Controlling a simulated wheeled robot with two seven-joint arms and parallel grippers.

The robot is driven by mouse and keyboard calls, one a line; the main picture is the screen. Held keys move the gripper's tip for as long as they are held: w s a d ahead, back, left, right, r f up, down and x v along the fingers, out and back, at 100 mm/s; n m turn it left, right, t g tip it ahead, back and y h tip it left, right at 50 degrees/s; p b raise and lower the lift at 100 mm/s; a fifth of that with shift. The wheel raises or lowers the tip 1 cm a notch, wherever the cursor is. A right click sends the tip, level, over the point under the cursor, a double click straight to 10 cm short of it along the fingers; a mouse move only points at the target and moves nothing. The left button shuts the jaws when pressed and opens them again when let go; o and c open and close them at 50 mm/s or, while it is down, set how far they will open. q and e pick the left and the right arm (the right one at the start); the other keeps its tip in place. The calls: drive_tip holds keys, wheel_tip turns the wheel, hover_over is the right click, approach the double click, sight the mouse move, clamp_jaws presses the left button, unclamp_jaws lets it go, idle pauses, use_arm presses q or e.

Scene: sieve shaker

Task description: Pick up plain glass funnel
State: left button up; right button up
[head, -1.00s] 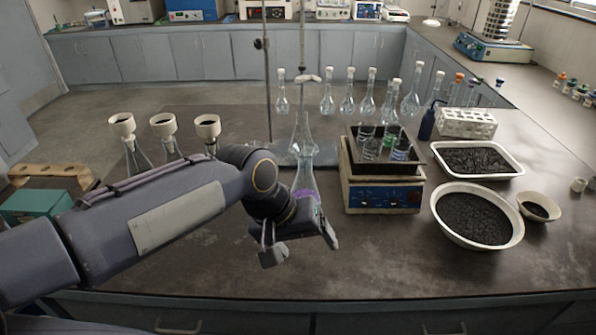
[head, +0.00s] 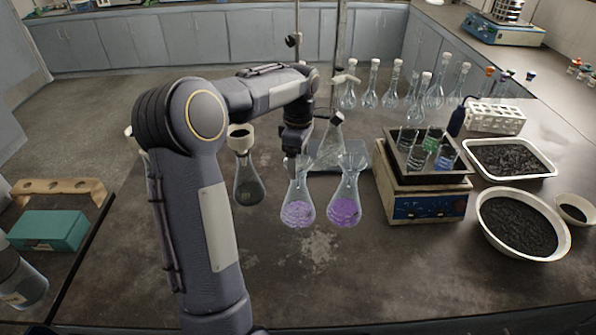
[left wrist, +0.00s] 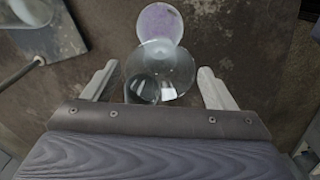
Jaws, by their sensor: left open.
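My left gripper (head: 298,160) is over the bench, at the top of the left purple flask (head: 298,208). In the left wrist view, its open fingers (left wrist: 158,80) stand apart on either side of a clear round glass piece (left wrist: 162,62), which looks like the plain glass funnel seen from above. I cannot tell whether the fingers touch it. In the head view my gripper largely hides this glass. A second purple flask (head: 345,203) stands just to the right with a clear flared glass top (head: 353,160). My right gripper is not in view.
A dark flask with a white top (head: 248,182) stands left of the purple flasks. A clear conical glass (head: 331,142) is behind them by the stand. A blue-fronted device (head: 428,206) bears a tray of glassware on the right. The bench front is clear.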

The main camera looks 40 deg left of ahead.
use_arm(q)
wheel_tip(320, 180, down, 5)
drive_tip(key=shift+r+p, duration=0.15)
drive_tip(key=shift+p, duration=0.2)
drive_tip(key=c, duration=0.9)
